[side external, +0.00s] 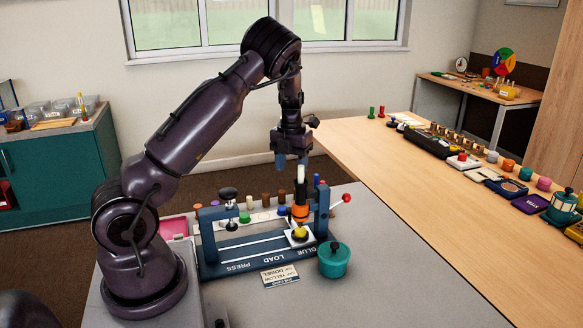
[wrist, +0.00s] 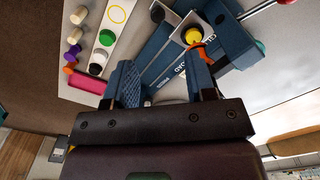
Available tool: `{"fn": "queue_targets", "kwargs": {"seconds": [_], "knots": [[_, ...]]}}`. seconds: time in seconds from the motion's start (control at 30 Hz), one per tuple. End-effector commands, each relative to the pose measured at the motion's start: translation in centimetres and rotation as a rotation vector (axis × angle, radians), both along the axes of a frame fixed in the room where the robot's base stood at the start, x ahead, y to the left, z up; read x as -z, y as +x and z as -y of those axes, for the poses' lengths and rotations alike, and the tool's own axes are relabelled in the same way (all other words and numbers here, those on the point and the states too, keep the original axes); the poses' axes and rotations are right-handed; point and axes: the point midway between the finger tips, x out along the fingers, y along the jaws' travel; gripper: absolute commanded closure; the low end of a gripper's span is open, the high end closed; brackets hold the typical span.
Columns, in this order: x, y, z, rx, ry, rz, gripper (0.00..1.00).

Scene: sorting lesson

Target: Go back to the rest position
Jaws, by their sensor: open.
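My gripper (side external: 292,161) hangs fingers down above the back of the grey table, raised over the blue jig (side external: 235,262) and apart from it. Its fingers are open, and nothing shows between them; the wrist view also shows the spread fingers (wrist: 165,82). The jig carries the words PRESS, LOAD and GLUE. A yellow round piece (side external: 299,233) sits on a white square at the jig's right part, and it shows in the wrist view (wrist: 193,36).
A teal lidded pot (side external: 334,262) and a printed card (side external: 281,275) lie in front of the jig. Several small coloured pieces, including a green one (side external: 244,217), stand behind it. A red-knobbed lever (side external: 346,198) sticks out right. A long wooden table (side external: 440,205) with many objects stands right.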

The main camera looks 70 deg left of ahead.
Motion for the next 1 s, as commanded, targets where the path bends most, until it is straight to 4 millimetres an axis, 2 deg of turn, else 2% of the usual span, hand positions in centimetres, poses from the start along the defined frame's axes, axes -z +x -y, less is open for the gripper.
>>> {"fn": "queue_targets", "kwargs": {"seconds": [0.07,0.17,0.27,0.37,0.53,0.67,0.8,0.87,1.0], "knots": [[-0.1,0.0,0.0,0.004,0.0,0.003,0.49],[-1.2,0.1,0.4,0.054,-0.001,0.023,0.49],[-3.8,0.0,1.4,0.179,0.003,0.069,0.49],[-6.8,-0.1,3.3,0.385,0.007,0.125,0.49],[-10.6,-0.6,9.9,1.002,0.015,0.234,0.49],[-13.7,-2.0,15.2,1.539,0.092,0.307,0.49],[-16.5,-4.5,20.4,2.131,0.248,0.336,0.49],[-17.3,-5.8,22.5,2.384,0.33,0.321,0.49],[-18.5,-9.2,26.5,2.958,0.561,0.202,0.49]]}}
